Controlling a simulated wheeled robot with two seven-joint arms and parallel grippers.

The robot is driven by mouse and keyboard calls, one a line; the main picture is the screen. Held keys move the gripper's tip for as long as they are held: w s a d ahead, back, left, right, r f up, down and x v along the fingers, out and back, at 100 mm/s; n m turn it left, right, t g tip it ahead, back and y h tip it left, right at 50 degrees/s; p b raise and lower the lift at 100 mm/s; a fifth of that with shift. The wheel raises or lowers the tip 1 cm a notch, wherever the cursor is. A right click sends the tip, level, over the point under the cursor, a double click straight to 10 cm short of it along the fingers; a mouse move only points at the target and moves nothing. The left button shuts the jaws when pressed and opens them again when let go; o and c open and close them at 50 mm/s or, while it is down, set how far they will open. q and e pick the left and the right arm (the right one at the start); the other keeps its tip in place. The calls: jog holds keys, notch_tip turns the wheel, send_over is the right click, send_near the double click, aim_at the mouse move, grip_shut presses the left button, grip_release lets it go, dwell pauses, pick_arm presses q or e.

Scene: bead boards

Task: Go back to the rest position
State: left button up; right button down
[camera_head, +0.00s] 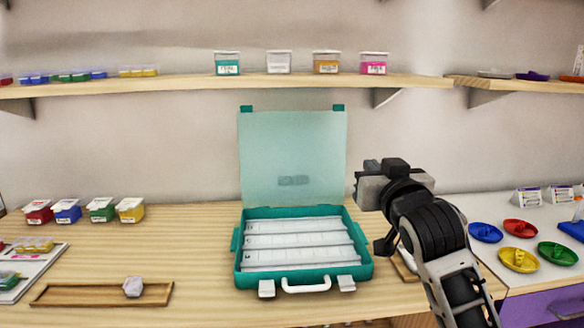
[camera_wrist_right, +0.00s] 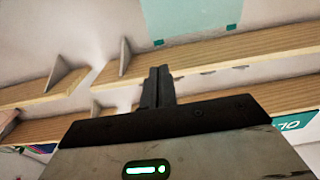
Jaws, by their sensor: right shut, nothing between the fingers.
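My right gripper (camera_head: 376,248) hangs at the right of the open teal case (camera_head: 305,282), above the wooden table. In the right wrist view its two fingers (camera_wrist_right: 158,88) are together, shut with nothing between them. The case stands open with its translucent lid (camera_head: 292,150) upright and pale rows inside. The right arm comes in from the lower right and hides part of the table behind it. My left gripper does not show in either view.
A wooden tray (camera_head: 70,295) with a small pale block (camera_head: 132,287) lies at the front left. Several lidded boxes stand behind it. Coloured dishes (camera_head: 518,259) sit on a white surface at right. A shelf (camera_head: 180,86) with small boxes runs along the wall.

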jog(key=s+f+g, duration=0.1)
jog(key=s+f, duration=0.2)
jog(key=f, duration=0.5)
jog(key=s+f+g, duration=0.1)
jog(key=s+f, duration=0.2)
jog(key=f, duration=0.5)
jog(key=s+f+g, duration=0.1)
jog(key=s+f, duration=0.2)
jog(key=f, duration=0.5)
jog(key=shift+s+a+n+g+y, duration=0.15)
jog(key=shift+s+n+g+y, duration=0.15)
jog(key=shift+n+g, duration=0.1)
jog(key=s+f+g, duration=0.4)
jog(key=s+f, duration=1.2)
jog(key=s, duration=0.5)
jog(key=shift+s+f, duration=0.15)
jog(key=shift+f, duration=0.2)
jog(key=shift+n+y, duration=0.3)
